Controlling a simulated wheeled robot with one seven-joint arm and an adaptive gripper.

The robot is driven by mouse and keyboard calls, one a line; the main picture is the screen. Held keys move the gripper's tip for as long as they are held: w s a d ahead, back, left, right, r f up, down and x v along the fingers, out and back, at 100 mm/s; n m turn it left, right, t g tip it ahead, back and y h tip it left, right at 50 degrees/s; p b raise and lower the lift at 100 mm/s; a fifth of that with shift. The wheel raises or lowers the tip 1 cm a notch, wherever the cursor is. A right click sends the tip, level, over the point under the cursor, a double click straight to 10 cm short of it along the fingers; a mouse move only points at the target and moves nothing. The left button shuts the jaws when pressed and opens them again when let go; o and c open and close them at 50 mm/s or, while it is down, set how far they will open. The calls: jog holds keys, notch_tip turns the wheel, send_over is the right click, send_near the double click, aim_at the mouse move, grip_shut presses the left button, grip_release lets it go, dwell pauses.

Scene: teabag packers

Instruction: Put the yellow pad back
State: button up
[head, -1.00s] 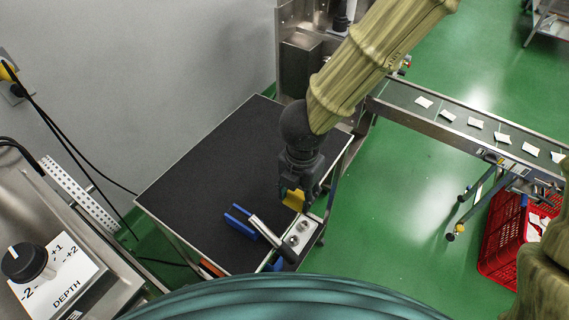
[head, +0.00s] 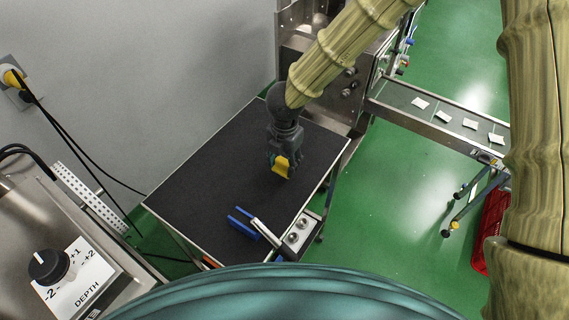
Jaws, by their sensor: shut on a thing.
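My gripper (head: 283,170) is shut on the yellow pad (head: 281,166) and holds it over the black top of the small table (head: 200,190), near its middle.
The left and far parts of the table top are bare. A conveyor (head: 430,120) with small white packets stands to the right. A grey wall (head: 150,80) borders the left.

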aim_at(285, 161)
jog(key=shift+f, duration=1.25)
jog(key=o, duration=1)
jog(key=shift+f, duration=0.1)
jog(key=r+b, duration=0.1)
jog(key=r, duration=1.1)
jog(key=shift+s+r, duration=0.15)
jog(key=shift+s, duration=0.05)
